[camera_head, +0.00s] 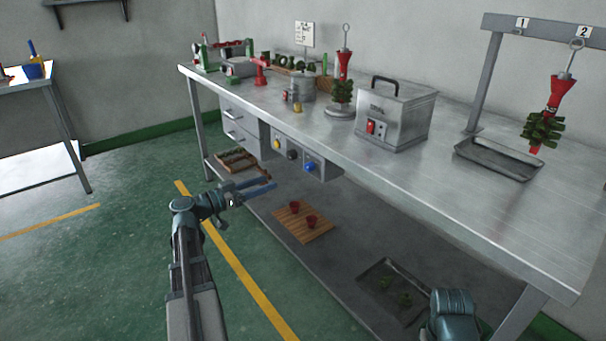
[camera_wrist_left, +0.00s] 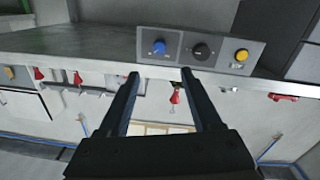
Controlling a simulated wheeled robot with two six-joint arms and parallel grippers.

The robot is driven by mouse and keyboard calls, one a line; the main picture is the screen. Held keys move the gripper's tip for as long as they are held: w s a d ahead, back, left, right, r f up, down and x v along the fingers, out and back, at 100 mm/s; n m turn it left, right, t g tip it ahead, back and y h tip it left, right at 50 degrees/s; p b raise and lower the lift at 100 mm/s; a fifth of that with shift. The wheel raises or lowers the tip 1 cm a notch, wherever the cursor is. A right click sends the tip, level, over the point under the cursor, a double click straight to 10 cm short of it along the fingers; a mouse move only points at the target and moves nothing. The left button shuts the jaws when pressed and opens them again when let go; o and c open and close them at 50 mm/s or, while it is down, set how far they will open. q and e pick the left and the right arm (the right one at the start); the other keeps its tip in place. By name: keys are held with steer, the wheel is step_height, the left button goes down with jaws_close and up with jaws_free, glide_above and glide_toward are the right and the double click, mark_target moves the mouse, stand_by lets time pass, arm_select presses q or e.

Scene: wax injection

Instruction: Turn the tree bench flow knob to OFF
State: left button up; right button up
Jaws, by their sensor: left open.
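A grey control panel (camera_head: 321,177) on the front edge of the bench (camera_head: 430,200) carries a yellow knob (camera_head: 276,144), a black knob (camera_head: 292,154) and a blue knob (camera_head: 309,167). The labels are too small to read, so I cannot tell which is the flow knob or its setting. In the left wrist view, turned over, the row runs blue (camera_wrist_left: 158,47), black (camera_wrist_left: 201,51), yellow (camera_wrist_left: 241,55). My left gripper (camera_head: 273,183) is open and empty, below and in front of the panel, apart from the knobs. My right gripper does not show.
Two drawers (camera_head: 240,130) sit left of the panel. The lower shelf holds a wooden board (camera_head: 318,234) with red cups and a dark tray (camera_head: 375,296). On top stand a metal box (camera_head: 405,115) and a wax tree (camera_head: 343,90). Open floor (camera_head: 130,240) lies to the left.

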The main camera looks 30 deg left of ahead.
mark_target(306, 168)
arm_select(q)
steer(key=x, duration=1.3)
steer(key=shift+w+d, duration=0.2)
steer(key=shift+w, duration=0.05)
steer(key=shift+c, duration=0.2)
jaws_close()
